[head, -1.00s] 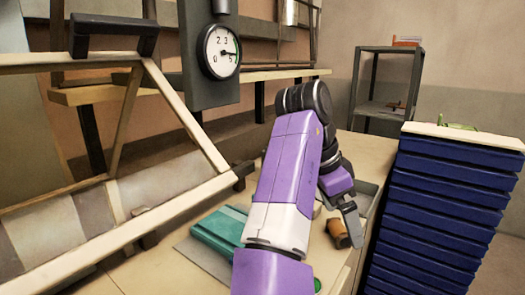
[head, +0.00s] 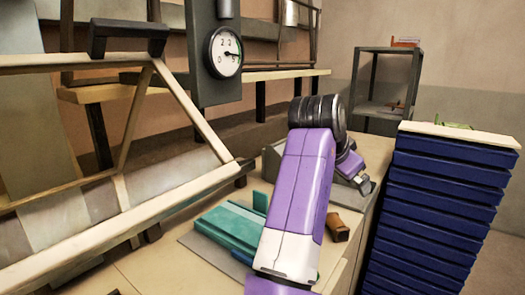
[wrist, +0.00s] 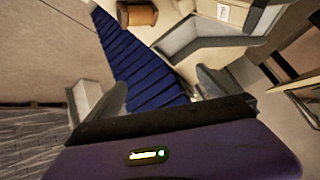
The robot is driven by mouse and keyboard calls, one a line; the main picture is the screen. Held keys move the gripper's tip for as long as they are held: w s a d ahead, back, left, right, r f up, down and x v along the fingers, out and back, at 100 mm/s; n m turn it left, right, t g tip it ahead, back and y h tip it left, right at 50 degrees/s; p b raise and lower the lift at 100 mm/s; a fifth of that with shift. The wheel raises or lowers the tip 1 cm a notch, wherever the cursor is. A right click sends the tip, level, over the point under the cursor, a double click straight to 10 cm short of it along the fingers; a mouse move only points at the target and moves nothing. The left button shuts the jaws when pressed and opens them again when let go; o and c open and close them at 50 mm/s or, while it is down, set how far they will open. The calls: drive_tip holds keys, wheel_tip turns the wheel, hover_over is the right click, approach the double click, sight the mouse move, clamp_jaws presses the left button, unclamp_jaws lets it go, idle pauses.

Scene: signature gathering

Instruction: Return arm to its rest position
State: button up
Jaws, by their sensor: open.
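My gripper (head: 364,182) is at the end of my purple and white arm, over the far right part of the bench in the head view. In the wrist view my gripper (wrist: 163,92) has its two fingers wide apart with nothing between them. A small brown cylinder-like piece (head: 337,228) lies on the bench below and left of the gripper, apart from it. It also shows at the top of the wrist view (wrist: 137,15). My forearm hides part of the bench.
A tall stack of blue trays (head: 432,210) stands right of the bench. A teal box (head: 228,232) lies left of my arm. A grey open tray (wrist: 205,42) shows in the wrist view. A slanted wooden frame (head: 205,120) and dial gauge (head: 225,52) stand left.

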drive_tip(key=d+f+n+t+h, duration=0.1)
drive_tip(key=d+f+n+t, duration=0.3)
drive_tip(key=n+t, duration=0.3)
drive_tip(key=s+a+f+n+t+y, duration=0.2)
drive_tip(key=s+f+n+t+y, duration=0.3)
drive_tip(key=s+f, duration=0.5)
drive_tip(key=s+f+g, duration=0.1)
drive_tip(key=s+f, duration=0.2)
drive_tip(key=s, duration=1.2)
drive_tip(key=s+f+g+y, duration=0.1)
drive_tip(key=s+f, duration=0.3)
drive_tip(key=s, duration=1.1)
drive_tip(key=s+a+f+g, duration=0.1)
drive_tip(key=s+f, duration=0.3)
drive_tip(key=s, duration=1.1)
drive_tip(key=shift+s+f+g+y, duration=0.2)
drive_tip(key=shift+s+g+y, duration=0.2)
drive_tip(key=shift+g, duration=0.5)
